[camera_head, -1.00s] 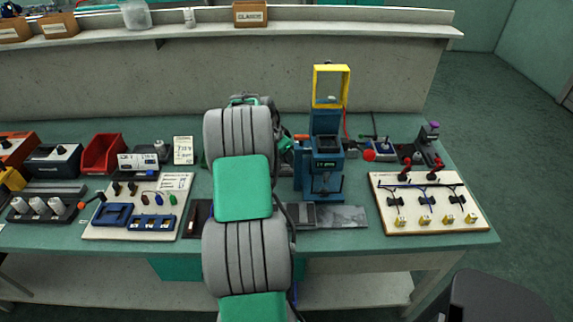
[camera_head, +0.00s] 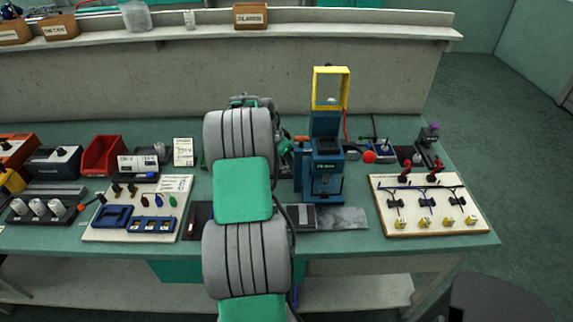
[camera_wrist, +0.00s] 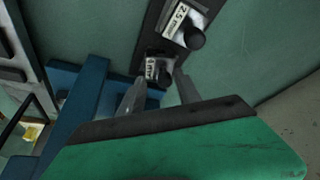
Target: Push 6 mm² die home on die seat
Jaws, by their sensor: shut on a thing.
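My gripper (camera_wrist: 160,92) shows in the wrist view, its two grey fingers reaching up to a small dark die (camera_wrist: 160,68) with a black knob and a white label. The fingers are shut on this die; the label's number is hard to read, but I take it for the 6 mm² die. The die is at the end of a dark strip. A second die (camera_wrist: 185,22), labelled 2.5 mm, is farther along it. In the head view my arm hides the gripper and the die. I cannot make out the die seat or whether the die is fully down.
A blue press (camera_head: 325,165) with a raised yellow guard (camera_head: 331,88) stands right of my arm. A blue body also lies close left of the fingers in the wrist view (camera_wrist: 75,115). Boards with fittings (camera_head: 430,205) stand right and left (camera_head: 138,205).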

